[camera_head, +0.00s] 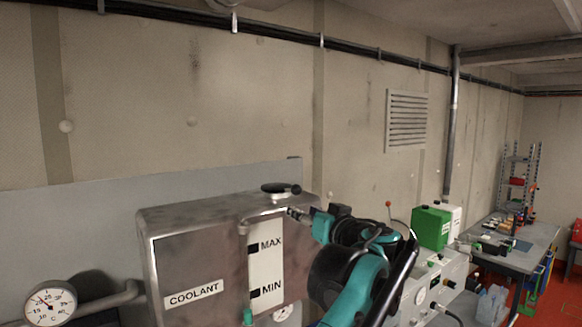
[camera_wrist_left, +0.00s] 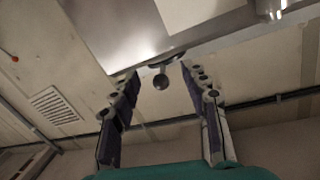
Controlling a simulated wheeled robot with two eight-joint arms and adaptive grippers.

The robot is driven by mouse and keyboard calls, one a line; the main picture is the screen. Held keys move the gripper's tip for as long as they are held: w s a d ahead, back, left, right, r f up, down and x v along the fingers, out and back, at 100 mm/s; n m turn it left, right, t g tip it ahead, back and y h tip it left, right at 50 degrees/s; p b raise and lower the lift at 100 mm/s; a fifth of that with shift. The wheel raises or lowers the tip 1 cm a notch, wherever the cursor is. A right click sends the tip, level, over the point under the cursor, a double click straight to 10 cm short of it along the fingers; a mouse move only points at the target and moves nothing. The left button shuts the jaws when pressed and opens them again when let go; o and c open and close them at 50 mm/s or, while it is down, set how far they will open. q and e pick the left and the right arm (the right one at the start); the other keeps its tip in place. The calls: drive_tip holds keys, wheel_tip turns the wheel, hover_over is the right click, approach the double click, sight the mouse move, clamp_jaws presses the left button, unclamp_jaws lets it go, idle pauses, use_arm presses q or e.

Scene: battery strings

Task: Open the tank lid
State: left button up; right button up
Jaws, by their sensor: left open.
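A brushed-metal coolant tank (camera_head: 190,262) stands in the middle of the head view, with a level strip marked MAX and MIN. Its round lid (camera_head: 275,187) sits flat on top, with a dark knob at its right edge. My left gripper (camera_head: 296,213) is at the tank's top right edge, just below and right of the lid. The tank's metal face (camera_wrist_left: 130,30) fills the top there. My right gripper is not in view.
A round gauge (camera_head: 48,303) and pipe are left of the tank. A green box (camera_head: 431,227) stands on equipment to the right, with a cluttered workbench (camera_head: 520,245) beyond. The wall lies close behind the tank; the space above the lid is clear.

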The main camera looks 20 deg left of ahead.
sight(299, 191)
use_arm(q)
drive_tip(key=r, duration=0.1)
drive_tip(key=w+r, duration=0.1)
drive_tip(key=r, duration=0.1)
drive_tip(key=shift+w+d+r+p, duration=0.2)
drive_tip(key=shift+d+p, duration=0.15)
drive_tip(key=p+x, duration=0.1)
drive_tip(key=x, duration=0.6)
drive_tip(key=shift+w+a+r, duration=0.1)
drive_tip(key=shift+w, duration=0.1)
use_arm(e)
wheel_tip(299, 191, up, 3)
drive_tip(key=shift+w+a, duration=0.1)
use_arm(q)
drive_tip(key=shift+s, duration=0.1)
clamp_jaws()
